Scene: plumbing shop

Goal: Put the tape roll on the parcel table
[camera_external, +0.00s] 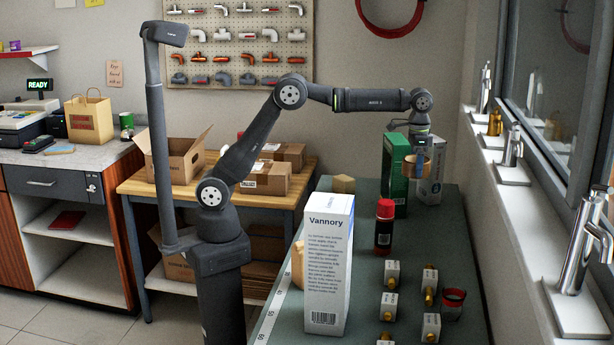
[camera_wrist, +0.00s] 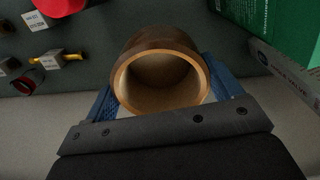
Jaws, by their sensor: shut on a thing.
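The brown tape roll (camera_external: 411,165) is held in my gripper (camera_external: 420,157), above the far part of the green counter. In the wrist view the tape roll (camera_wrist: 162,75) sits between the two blue fingers of my gripper (camera_wrist: 160,95), its open ring facing the camera. The fingers press on its outer sides. The parcel table (camera_external: 150,187) is the wooden table at the left behind my arm, with an open carton (camera_external: 172,160) and several closed parcels (camera_external: 264,177) on it.
On the green counter (camera_external: 360,290) stand a tall white Vannory box (camera_external: 328,262), a red-capped bottle (camera_external: 384,228), a green box (camera_external: 395,175), a white box (camera_external: 432,185) and several small valve boxes (camera_external: 391,272). Faucets (camera_external: 575,260) line the window sill at right.

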